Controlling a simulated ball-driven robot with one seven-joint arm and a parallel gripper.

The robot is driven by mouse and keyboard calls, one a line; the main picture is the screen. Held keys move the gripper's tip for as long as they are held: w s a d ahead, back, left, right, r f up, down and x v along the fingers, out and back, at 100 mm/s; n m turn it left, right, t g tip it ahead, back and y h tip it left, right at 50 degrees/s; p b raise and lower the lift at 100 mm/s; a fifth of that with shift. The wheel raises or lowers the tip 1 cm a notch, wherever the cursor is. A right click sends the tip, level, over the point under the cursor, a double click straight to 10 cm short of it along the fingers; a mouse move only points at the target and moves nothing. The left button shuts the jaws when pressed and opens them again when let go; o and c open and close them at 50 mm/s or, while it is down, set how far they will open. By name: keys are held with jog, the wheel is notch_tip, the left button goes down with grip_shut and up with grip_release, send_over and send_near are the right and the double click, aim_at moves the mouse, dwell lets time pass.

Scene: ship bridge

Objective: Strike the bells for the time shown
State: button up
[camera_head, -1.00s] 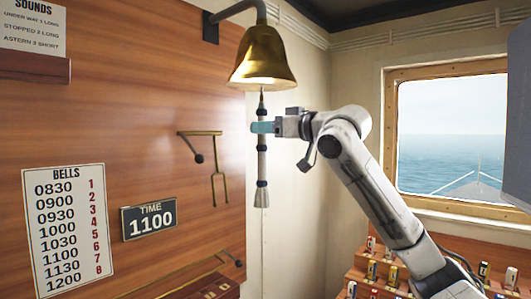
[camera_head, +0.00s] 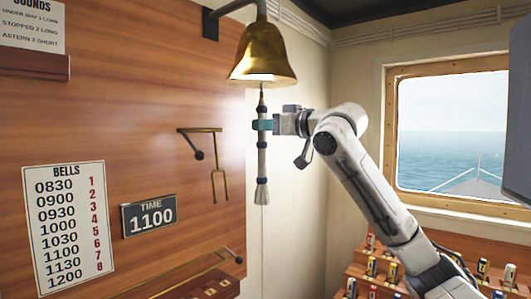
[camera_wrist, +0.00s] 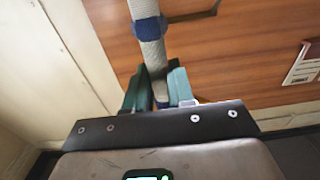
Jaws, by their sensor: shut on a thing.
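A brass bell (camera_head: 263,55) hangs from a grey bracket at the top of the wood wall. A pale rope (camera_head: 262,158) with dark blue bands hangs from it and ends in a tassel. My gripper (camera_head: 264,125) is shut on the upper part of the rope, below the bell's mouth. In the wrist view the rope (camera_wrist: 151,52) runs between my teal fingers (camera_wrist: 158,88). The time plate (camera_head: 149,215) reads 1100. The bells chart (camera_head: 68,228) lists 0830 to 1200 with numbers 1 to 8; the 1100 row shows 6.
A brass bracket (camera_head: 203,150) with a dark knob and a fork shape hangs on the wall beside the rope. A sounds sign (camera_head: 30,22) is at top left. A window (camera_head: 450,130) and a stepped rack (camera_head: 380,268) of small labelled items are at right.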

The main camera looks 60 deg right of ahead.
jog(key=shift+c, duration=0.2)
jog(key=w+a+r, duration=0.1)
jog(key=a, duration=0.5)
jog(key=s+d+p, duration=0.1)
jog(key=d, duration=0.5)
jog(key=shift+f, duration=0.45)
jog(key=shift+d+f, duration=0.1)
jog(key=w+a+r, duration=0.1)
jog(key=w+a, duration=0.1)
jog(key=a, duration=0.4)
jog(key=s+d+f+p, duration=0.1)
jog(key=s+d, duration=0.1)
jog(key=d, duration=0.4)
jog(key=shift+f, duration=0.2)
dwell(0.5)
